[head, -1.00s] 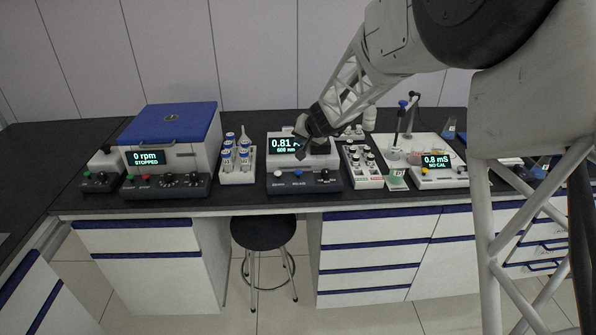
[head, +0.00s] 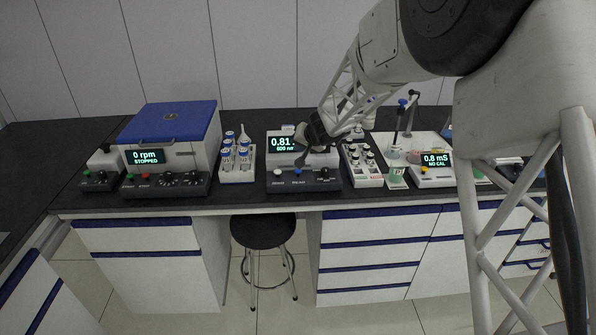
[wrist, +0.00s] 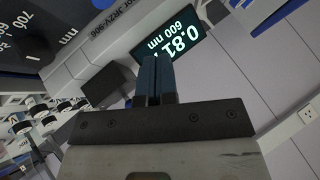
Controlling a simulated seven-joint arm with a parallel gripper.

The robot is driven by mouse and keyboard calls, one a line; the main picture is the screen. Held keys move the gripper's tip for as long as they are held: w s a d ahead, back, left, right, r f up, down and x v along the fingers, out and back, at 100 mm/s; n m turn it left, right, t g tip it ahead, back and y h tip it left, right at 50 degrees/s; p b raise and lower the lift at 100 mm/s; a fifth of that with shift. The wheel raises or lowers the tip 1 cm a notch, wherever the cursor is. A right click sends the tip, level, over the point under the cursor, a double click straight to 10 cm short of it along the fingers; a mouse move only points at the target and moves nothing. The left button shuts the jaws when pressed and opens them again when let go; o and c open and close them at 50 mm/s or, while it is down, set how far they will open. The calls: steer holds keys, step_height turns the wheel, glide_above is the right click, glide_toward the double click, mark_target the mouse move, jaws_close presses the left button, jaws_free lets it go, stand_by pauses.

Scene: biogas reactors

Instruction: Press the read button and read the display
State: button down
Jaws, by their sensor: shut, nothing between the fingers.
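The photometer (head: 272,183) stands on the dark bench at the middle of the head view. Its display (head: 281,144) is lit and reads 0.81 with 600 nm below; my arm covers its right end. The display also shows, tilted, in the wrist view (wrist: 180,38). My gripper (head: 304,160) is shut and empty, pointing down over the panel, above the blue button. Its closed fingers show in the wrist view (wrist: 154,80).
Left of the photometer are a vial rack (head: 237,172) and a blue-lidded centrifuge (head: 173,140) reading 0 rpm STOPPED. To the right are a white tray of dark-capped items (head: 366,180) and a meter (head: 436,177) reading 0.8 mS, NO CAL. A stool (head: 263,231) stands below.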

steer(key=shift+f, duration=2.8)
steer(key=shift+f, duration=1.35)
stand_by(1.7)
steer(key=shift+r, duration=1.3)
steer(key=shift+r, duration=0.1)
steer(key=shift+r, duration=2.4)
